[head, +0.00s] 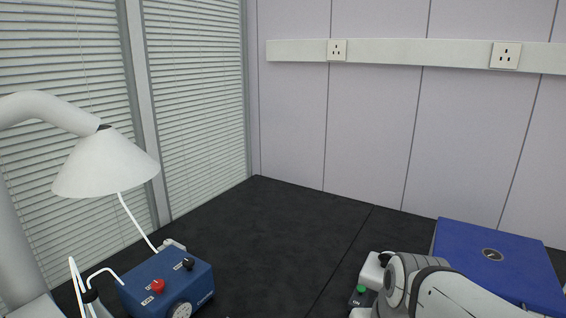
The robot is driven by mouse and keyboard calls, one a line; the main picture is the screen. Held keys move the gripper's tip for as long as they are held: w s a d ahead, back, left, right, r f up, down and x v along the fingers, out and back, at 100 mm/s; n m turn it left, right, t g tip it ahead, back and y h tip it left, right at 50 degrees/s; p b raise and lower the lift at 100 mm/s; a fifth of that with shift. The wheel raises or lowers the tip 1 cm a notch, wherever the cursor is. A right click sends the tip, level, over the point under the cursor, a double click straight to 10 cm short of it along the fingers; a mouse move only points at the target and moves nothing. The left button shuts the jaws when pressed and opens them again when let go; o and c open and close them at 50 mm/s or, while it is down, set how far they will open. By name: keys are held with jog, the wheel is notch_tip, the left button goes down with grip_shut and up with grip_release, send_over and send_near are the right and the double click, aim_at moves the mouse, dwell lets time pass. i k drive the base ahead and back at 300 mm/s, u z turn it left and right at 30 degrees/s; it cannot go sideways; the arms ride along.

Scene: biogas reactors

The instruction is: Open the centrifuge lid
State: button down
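A blue box-like device (465,243), which looks like the centrifuge, stands at the lower right of the head view. Its flat blue top has a small round grey fitting in the middle. The top lies level and looks closed. Its front and lower parts are hidden behind my white and grey arm and by the picture's edge. My arm crosses the bottom right corner in front of the device. My gripper cannot be made out in this view.
A small white unit with a green button (361,289) sits just left of my arm. A blue control box (172,279) with red and black knobs stands at lower left, near a white cone-shaped hood (107,166). The dark worktop (290,235) between them is clear.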

aim_at(518, 270)
jog(key=z, duration=1)
